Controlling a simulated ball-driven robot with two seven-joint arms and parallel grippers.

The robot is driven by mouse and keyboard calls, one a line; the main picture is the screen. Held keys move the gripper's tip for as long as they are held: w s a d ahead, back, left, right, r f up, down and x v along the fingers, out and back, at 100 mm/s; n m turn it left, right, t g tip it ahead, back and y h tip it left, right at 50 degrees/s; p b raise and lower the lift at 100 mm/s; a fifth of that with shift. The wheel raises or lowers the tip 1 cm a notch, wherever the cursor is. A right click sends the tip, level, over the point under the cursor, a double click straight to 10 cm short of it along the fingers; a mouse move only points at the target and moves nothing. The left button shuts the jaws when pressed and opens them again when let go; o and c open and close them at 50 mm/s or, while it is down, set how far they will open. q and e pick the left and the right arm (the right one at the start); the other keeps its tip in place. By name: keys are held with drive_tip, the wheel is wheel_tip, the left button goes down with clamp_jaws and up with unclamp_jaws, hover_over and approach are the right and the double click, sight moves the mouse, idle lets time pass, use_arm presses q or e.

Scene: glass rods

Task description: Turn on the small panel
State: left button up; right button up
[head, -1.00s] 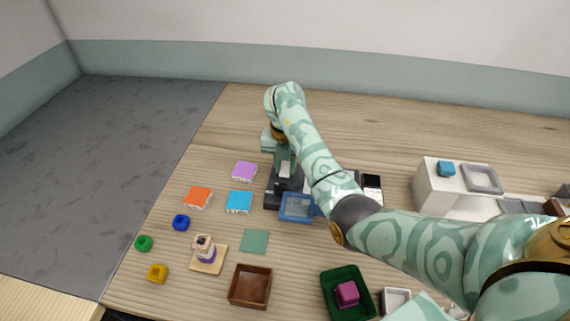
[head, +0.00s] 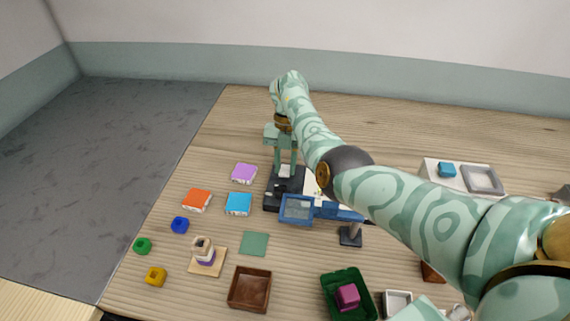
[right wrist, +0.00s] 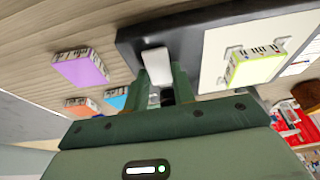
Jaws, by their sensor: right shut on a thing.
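A small dark panel (head: 271,203) lies on the wooden table, left of the middle in the head view. It carries a pale switch or lever (head: 286,171). In the right wrist view the pale lever (right wrist: 155,62) stands at the edge of the dark panel (right wrist: 130,38). My right gripper (head: 286,170) points down over the panel, its two fingers around the lever. In the right wrist view the gripper (right wrist: 162,82) is shut on the lever, its fingers on either side of it. My left gripper is not in view.
A blue-framed magnifier (head: 297,209) on a stand (head: 350,237) is close in front of the panel. Purple (head: 244,173), orange (head: 196,200) and light-blue (head: 238,203) blocks lie to the left. A brown tray (head: 250,290) is nearer. The table behind the gripper is clear.

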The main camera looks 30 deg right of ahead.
drive_tip(key=o, duration=1)
drive_tip(key=shift+b+v, duration=1.35)
drive_tip(key=shift+v, duration=6.85)
